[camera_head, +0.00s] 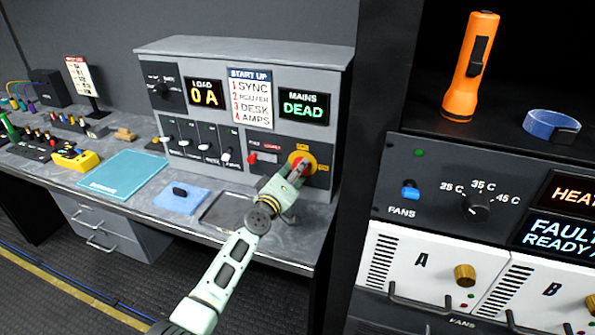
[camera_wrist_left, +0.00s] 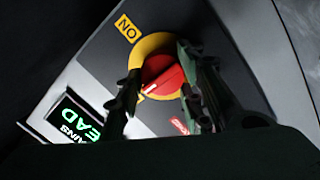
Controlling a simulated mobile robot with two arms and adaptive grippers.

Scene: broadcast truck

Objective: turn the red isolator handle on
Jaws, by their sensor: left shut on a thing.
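The red isolator handle (camera_head: 299,165) sits on a round yellow plate (camera_head: 311,161) at the lower right of the grey power panel. My left gripper (camera_head: 294,174) is at the handle, its fingers partly covering it. In the left wrist view the red handle (camera_wrist_left: 166,76) lies between the two fingers (camera_wrist_left: 160,98), which are shut on it. The yellow ON label (camera_wrist_left: 127,28) is beside the plate, and the white mark on the handle does not point at it. The mains display (camera_head: 303,107) reads DEAD in green. My right gripper is not in view.
Small switches and a red switch (camera_head: 252,158) are left of the handle. A rack (camera_head: 430,215) with an orange torch (camera_head: 470,70) stands close on the right.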

